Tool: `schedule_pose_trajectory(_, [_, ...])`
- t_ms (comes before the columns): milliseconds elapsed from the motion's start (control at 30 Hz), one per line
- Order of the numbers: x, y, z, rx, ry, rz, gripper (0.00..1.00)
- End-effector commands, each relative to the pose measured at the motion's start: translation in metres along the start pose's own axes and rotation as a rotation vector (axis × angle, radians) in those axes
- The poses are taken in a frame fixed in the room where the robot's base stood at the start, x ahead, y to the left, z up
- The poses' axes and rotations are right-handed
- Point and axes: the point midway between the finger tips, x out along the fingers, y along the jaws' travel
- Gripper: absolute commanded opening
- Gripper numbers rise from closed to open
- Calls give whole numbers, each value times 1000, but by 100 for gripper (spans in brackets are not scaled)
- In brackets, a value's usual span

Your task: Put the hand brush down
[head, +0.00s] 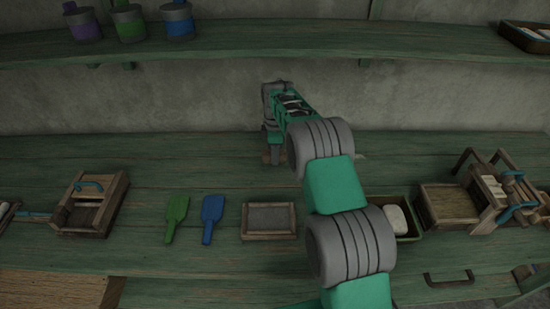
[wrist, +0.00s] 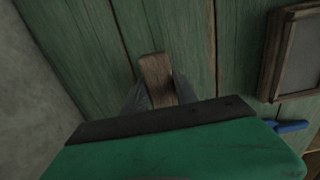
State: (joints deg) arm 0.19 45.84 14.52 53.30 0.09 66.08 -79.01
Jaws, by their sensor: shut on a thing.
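My gripper (head: 276,154) is over the back of the green bench, near the wall. In the wrist view my gripper (wrist: 160,94) is shut on the brown wooden hand brush (wrist: 156,72), with one grey finger on each side of it. One wooden end sticks out beyond the fingers, close over the green boards. The rest of the brush is hidden behind my gripper body. In the head view my arm covers most of it. I cannot tell whether the brush touches the bench (head: 200,155).
Along the front lie a wooden box (head: 112,203), a green scoop (head: 176,217), a blue scoop (head: 212,217), a framed grey screen (head: 269,221) and a tray (head: 412,232) with a pale block. A wooden device (head: 450,204) stands right. A shelf (head: 260,43) with jars hangs above.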

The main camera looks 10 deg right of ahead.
Motion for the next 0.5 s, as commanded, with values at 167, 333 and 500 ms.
schedule_pose_trajectory(167, [25, -2, 1, 0, -1, -4, 2])
schedule_pose_trajectory(333, [25, -2, 1, 0, -1, -3, 2])
schedule_pose_trajectory(500, [29, -2, 1, 0, -1, -3, 36])
